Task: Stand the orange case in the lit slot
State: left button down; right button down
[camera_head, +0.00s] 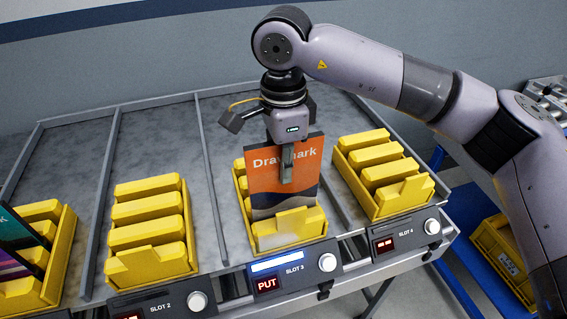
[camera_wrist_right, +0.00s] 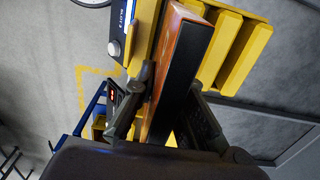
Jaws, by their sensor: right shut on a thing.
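The orange case (camera_head: 262,180), with "Draymark" lettering and a dark wavy lower part, stands about upright. My right gripper (camera_head: 287,165) is shut on its upper part from above. In the right wrist view the case (camera_wrist_right: 180,60) shows edge-on, orange with a dark side, between the fingers of the right gripper (camera_wrist_right: 170,105). The case is at the yellow bin (camera_head: 318,222) of slot 3. Its lower edge is partly hidden behind the bin's yellow front piece; I cannot tell whether it touches the bottom. The slot 3 panel (camera_head: 295,270) has a lit bar and a red "PUT". My left gripper is out of view.
Yellow bins with dividers stand at slot 2 (camera_head: 150,263) and slot 4 (camera_head: 408,205). Another bin (camera_head: 62,255) at the far left holds a teal and a purple case. Metal rails separate the lanes. A yellow crate (camera_head: 505,260) sits low at the right.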

aim_at(283, 187)
jog(key=shift+f+b, duration=2.45)
jog(key=shift+f, duration=0.55)
jog(key=c, duration=1.6)
grip_release()
jog(key=shift+o, duration=0.6)
jog(key=o, duration=0.3)
jog(key=shift+r, duration=0.2)
notch_tip(283, 187, up, 8)
jog(key=p, duration=0.4)
jog(key=shift+f, duration=0.15)
